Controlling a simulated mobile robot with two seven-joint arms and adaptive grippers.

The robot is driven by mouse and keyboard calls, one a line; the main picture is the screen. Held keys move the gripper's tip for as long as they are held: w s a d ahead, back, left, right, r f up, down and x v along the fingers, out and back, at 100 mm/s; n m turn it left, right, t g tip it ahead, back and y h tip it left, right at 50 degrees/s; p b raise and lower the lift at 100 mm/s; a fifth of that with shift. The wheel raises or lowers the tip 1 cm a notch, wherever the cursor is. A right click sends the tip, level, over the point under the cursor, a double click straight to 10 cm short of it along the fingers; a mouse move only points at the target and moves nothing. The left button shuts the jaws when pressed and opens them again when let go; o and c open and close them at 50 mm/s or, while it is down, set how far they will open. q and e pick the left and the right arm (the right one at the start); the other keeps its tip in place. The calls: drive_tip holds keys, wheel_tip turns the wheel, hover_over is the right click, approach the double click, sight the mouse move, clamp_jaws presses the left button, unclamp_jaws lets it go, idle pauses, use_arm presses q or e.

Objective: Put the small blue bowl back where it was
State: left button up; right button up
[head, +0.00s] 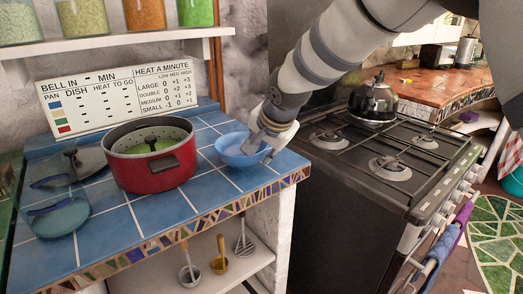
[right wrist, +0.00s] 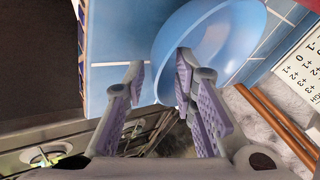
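The small blue bowl (head: 232,153) sits upright on the blue-tiled counter (head: 222,187), near its right end, to the right of the red pot (head: 152,172). My right gripper (head: 259,145) reaches down from above at the bowl's right rim. In the right wrist view the bowl (right wrist: 215,38) fills the upper middle. The fingers of my right gripper (right wrist: 160,68) are apart there, with the bowl's near edge between them; one finger overlaps the bowl and a gap shows beside the other. My left gripper is not in view.
A sign board (head: 120,92) stands behind the pot, under a shelf of jars (head: 120,52). A pan lid (head: 70,165) and a teal glass dish (head: 62,216) lie at the left. The stove (head: 385,150) with a kettle (head: 373,101) is right of the counter. Tile in front of the bowl is clear.

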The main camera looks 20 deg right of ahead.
drive_tip(key=shift+r, duration=0.15)
drive_tip(key=v, duration=1.2)
drive_tip(key=s+f+n+g, duration=0.2)
drive_tip(key=s+f, duration=0.3)
drive_tip(key=f, duration=0.5)
drive_tip(key=s+f+n+g+y, duration=0.1)
drive_tip(key=s+f, duration=0.3)
drive_tip(key=f, duration=0.6)
drive_tip(key=s+f+n+g, duration=0.2)
drive_tip(key=s+f, duration=0.3)
drive_tip(key=f, duration=0.6)
drive_tip(key=s+d+f+n+g, duration=0.1)
drive_tip(key=s+f, duration=0.2)
drive_tip(key=s, duration=0.5)
drive_tip(key=s+d+f+n+g, duration=0.1)
drive_tip(key=s+f, duration=0.3)
drive_tip(key=s, duration=0.5)
drive_tip(key=s+d+f+n+g+h, duration=0.1)
drive_tip(key=s+d+f+n, duration=0.1)
drive_tip(key=s, duration=0.7)
drive_tip(key=shift+s+d+f+n, duration=0.15)
drive_tip(key=shift+d+f+n, duration=0.1)
drive_tip(key=shift+f+n, duration=0.4)
